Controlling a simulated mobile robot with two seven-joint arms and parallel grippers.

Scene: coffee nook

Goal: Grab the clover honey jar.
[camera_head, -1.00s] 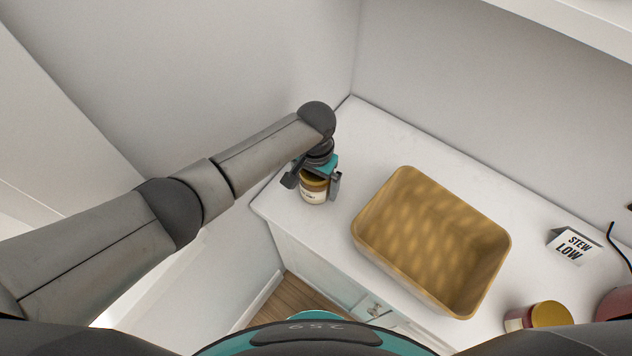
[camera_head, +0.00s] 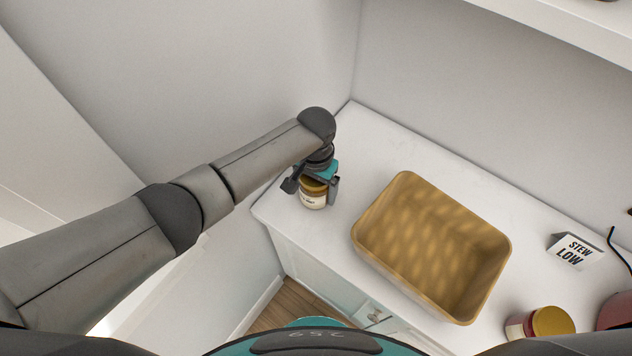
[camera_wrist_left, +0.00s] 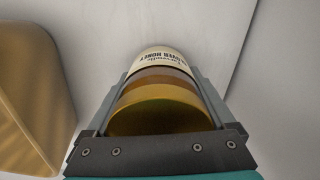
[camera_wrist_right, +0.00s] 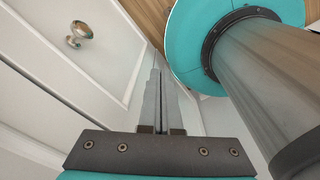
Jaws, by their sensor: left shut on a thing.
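The clover honey jar (camera_head: 312,197) has a gold lid and a cream label. It is upright at the left end of the white counter. My left gripper (camera_head: 315,190) is above it, shut with a finger on each side. In the left wrist view the jar (camera_wrist_left: 163,88) sits between both fingers, lid toward the camera, and its label reads "honey" upside down. I cannot tell whether its base touches the counter. My right gripper (camera_wrist_right: 159,80) shows only in the right wrist view, its fingers together and empty.
A tan basket (camera_head: 372,263) stands empty on the counter (camera_head: 385,145) right of the jar. A second gold-lidded jar (camera_head: 540,322) and a "Stew Low" sign (camera_head: 574,250) are farther right. A cabinet door with a knob (camera_wrist_right: 78,33) is near my right gripper.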

